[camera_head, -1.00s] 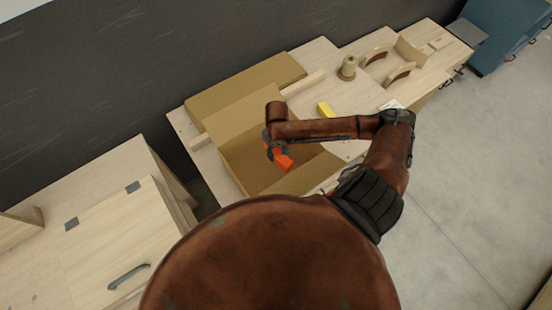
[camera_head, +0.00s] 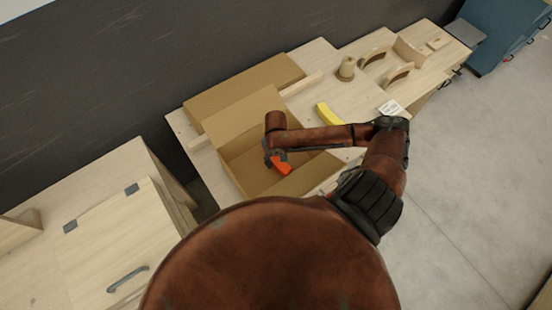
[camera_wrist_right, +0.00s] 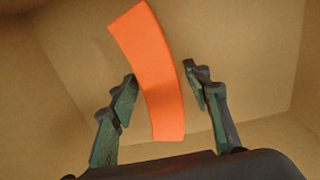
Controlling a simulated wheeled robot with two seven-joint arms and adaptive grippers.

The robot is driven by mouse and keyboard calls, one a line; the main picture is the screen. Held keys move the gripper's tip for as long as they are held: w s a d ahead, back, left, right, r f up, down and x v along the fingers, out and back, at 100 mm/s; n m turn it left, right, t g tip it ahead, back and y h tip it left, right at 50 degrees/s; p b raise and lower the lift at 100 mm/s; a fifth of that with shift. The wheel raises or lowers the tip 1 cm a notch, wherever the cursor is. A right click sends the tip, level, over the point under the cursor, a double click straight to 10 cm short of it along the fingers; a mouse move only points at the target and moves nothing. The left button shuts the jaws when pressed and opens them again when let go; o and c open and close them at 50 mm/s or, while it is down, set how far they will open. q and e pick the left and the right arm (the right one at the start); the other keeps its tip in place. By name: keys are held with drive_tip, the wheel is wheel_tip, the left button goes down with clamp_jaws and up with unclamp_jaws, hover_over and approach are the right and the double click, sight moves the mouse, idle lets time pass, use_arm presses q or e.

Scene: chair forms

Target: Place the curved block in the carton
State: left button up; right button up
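The curved block is orange (camera_head: 282,166) and shows in the head view inside the open cardboard carton (camera_head: 232,172). In the right wrist view the orange curved block (camera_wrist_right: 155,75) lies between the fingers of my right gripper (camera_wrist_right: 161,80). The left finger in that view is at or very near its edge, and a narrow gap shows at the other finger, so the gripper looks open around it. Brown carton walls surround them. Whether the block rests on the carton floor is unclear. My left gripper is not in view.
A yellow curved block (camera_head: 328,115) lies on the wooden bench right of the carton. Beyond it are a beige spool-like piece (camera_head: 346,68), wooden arch forms (camera_head: 398,74) and a white card (camera_head: 391,108). A wooden cabinet (camera_head: 110,250) stands at left.

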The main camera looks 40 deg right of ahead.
sight(276, 159)
drive_tip(key=shift+r, duration=0.1)
wheel_tip(276, 159, up, 12)
drive_tip(key=shift+r+p, duration=0.1)
drive_tip(key=shift+p, duration=0.35)
idle(0.4)
